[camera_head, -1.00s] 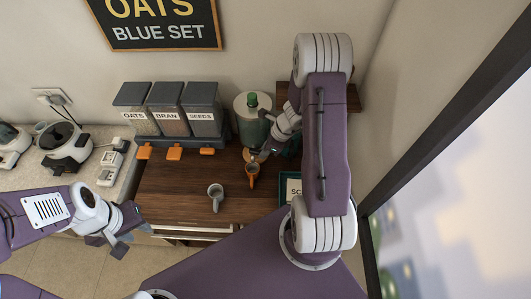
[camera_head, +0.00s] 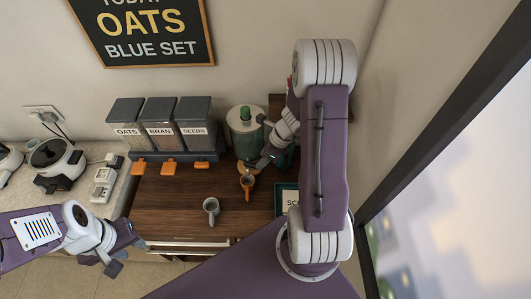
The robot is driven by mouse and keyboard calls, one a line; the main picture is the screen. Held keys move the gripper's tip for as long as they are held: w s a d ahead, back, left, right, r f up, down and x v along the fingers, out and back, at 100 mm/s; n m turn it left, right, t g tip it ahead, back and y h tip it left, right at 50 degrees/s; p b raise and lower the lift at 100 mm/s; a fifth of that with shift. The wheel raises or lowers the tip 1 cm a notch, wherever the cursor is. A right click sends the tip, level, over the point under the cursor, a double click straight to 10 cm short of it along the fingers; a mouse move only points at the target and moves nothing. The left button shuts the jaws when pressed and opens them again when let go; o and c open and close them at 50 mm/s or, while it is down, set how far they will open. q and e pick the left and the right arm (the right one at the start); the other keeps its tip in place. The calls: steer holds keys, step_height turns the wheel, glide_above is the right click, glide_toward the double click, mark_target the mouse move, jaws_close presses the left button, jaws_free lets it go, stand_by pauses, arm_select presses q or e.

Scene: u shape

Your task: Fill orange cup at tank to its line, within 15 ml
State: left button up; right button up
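The orange cup (camera_head: 247,183) stands on the wooden counter in front of the tank (camera_head: 245,132).
Dispensers marked OATS (camera_head: 127,130), BRAN (camera_head: 161,130) and SEEDS (camera_head: 194,132) stand at the back with orange levers. A dark green tray (camera_head: 286,198) is partly hidden by my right arm.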

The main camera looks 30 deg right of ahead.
steer(key=v, duration=0.5)
steer(key=shift+s+a+p, duration=0.1)
steer(key=shift+p, duration=0.25)
stand_by(4.8)
